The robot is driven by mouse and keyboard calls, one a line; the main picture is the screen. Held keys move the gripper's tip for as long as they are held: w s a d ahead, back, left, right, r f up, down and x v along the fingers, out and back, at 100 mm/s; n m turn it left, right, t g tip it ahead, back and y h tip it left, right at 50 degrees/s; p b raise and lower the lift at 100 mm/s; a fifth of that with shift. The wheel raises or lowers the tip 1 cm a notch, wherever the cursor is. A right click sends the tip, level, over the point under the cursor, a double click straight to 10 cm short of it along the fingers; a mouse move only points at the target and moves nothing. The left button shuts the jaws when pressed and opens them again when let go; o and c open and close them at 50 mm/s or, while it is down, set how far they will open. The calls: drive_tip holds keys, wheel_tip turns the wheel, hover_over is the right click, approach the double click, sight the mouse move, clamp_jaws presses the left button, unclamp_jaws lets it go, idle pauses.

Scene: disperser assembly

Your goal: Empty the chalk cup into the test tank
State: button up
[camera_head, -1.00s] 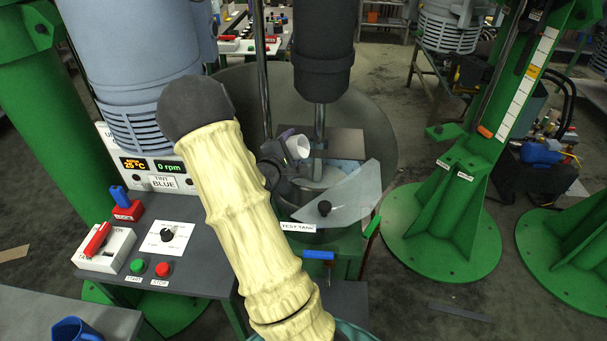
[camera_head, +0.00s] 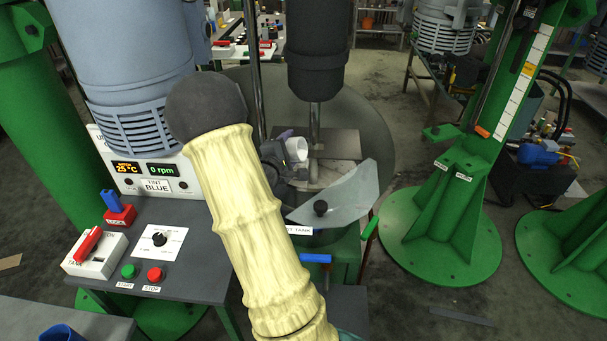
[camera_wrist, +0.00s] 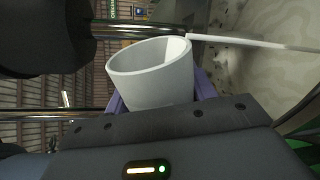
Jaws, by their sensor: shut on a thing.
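The white chalk cup (camera_head: 297,149) is held over the test tank (camera_head: 298,230), beside the vertical mixer shaft. My gripper (camera_head: 284,153) is shut on the cup. In the wrist view the cup (camera_wrist: 150,78) stands between the purple fingers (camera_wrist: 204,86), its mouth pointing away from the wrist. In the head view the cup lies tipped, its mouth to the right. Part of its pale inner wall shows and I see no chalk on it; the bottom is hidden. Pale grey surface shows in the tank opening. My forearm hides the tank's left side.
A clear splash guard (camera_head: 345,195) with a black knob covers the tank's front. The dark motor (camera_head: 316,70) and its shaft stand close beside the cup. The control panel (camera_head: 150,250) is at left, its display reading 0 rpm. A green column (camera_head: 445,215) stands at right.

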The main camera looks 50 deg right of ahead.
drive_tip(key=shift+w+a, duration=0.1)
drive_tip(key=shift+w, duration=0.2)
drive_tip(key=shift+s, duration=0.2)
drive_tip(key=shift+a, duration=0.15)
drive_tip(key=shift+w+d+b, duration=0.15)
drive_tip(key=shift+d+b, duration=0.1)
drive_tip(key=shift+b, duration=0.1)
